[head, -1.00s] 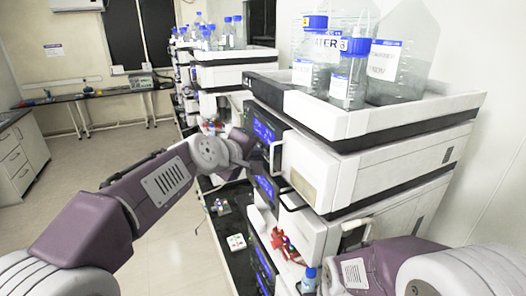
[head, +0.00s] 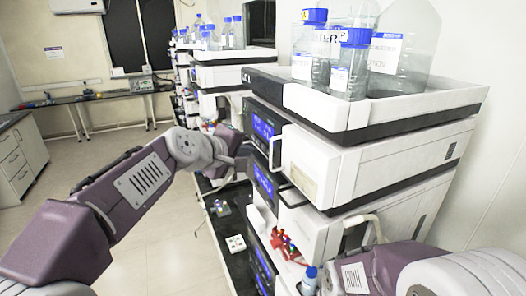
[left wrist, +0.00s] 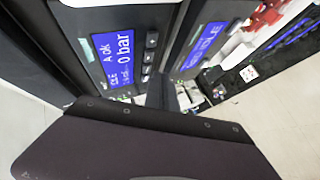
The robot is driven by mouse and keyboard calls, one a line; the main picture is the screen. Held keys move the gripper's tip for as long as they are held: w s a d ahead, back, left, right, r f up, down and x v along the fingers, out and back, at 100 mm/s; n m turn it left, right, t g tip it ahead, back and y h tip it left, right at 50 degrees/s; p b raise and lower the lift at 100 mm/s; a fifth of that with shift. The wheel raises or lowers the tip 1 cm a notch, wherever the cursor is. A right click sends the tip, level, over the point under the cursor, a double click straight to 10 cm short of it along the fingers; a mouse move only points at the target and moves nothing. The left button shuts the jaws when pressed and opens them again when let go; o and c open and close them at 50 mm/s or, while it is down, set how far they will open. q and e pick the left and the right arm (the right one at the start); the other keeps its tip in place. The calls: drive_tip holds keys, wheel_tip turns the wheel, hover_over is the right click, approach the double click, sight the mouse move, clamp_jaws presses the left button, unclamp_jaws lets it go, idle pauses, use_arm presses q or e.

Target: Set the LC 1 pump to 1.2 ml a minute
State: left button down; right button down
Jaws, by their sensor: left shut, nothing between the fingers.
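The nearest column stack has a dark front module with a blue display (head: 264,127) near the top and another blue display (head: 263,178) below it. In the left wrist view, one display (left wrist: 112,50) shows "0 bar" with a column of small buttons (left wrist: 149,55) beside it. A second display (left wrist: 202,45) is further right, its text hard to read. My left gripper (head: 246,156) is shut and empty, close to the stack's front between the two displays; I cannot tell whether it touches. Its dark fingers (left wrist: 168,96) show below the buttons. My right gripper is out of view.
A white tray (head: 420,103) with blue-capped bottles (head: 348,62) tops the stack. Red fittings (head: 284,241) and a small bottle (head: 310,277) are lower down. More stacks (head: 232,75) stand behind. The floor at left is clear.

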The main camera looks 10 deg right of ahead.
use_arm(q)
drive_tip(key=shift+s+a+b, duration=0.35)
drive_tip(key=shift+a+b, duration=0.15)
drive_tip(key=shift+a, duration=0.45)
drive_tip(key=shift+s+a+b, duration=0.3)
drive_tip(key=shift+a+b, duration=0.2)
drive_tip(key=shift+a, duration=0.4)
drive_tip(key=shift+f, duration=0.1)
idle(1.0)
